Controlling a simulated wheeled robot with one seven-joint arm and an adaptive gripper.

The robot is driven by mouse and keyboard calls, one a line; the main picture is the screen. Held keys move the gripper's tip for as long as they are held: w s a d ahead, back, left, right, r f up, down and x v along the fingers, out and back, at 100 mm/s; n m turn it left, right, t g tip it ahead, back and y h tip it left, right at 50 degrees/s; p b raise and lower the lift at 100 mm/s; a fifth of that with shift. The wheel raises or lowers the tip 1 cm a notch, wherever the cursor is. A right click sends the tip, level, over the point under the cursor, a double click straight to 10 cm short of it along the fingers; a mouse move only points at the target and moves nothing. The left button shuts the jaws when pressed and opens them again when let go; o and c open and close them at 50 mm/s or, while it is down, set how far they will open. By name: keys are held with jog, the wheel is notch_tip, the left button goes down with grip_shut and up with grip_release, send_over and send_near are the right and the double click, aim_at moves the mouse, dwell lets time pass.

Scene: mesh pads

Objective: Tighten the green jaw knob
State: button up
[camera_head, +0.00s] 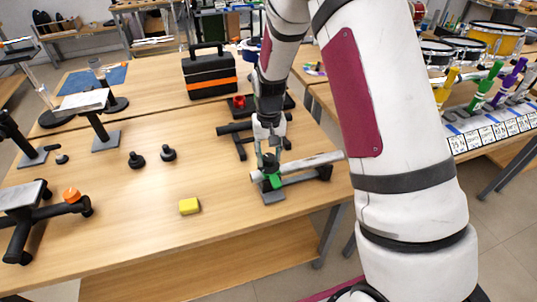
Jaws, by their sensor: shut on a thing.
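The green jaw knob (274,180) is on a dark clamp stand near the front right of the table. The stand's grey base plate (268,197) rests on the wood. A pale horizontal tube (310,163) runs to the right from beside the knob. My gripper (271,160) points down over the clamp with its fingers around a dark part just above the green knob. It is shut, but which part the fingertips touch is partly hidden. My white arm covers the right middle of the view.
Two black knobs (137,160) stand farther left. Another stand with an orange knob (71,195) is at the front left. A black and orange toolbox (209,78) sits behind. The table's front middle is mostly clear.

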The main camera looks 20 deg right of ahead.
aim_at(269, 157)
jog(key=m, duration=0.5)
dwell(0.5)
jog(key=o, duration=1.2)
jog(key=shift+c, duration=0.2)
notch_tip(269, 157, up, 12)
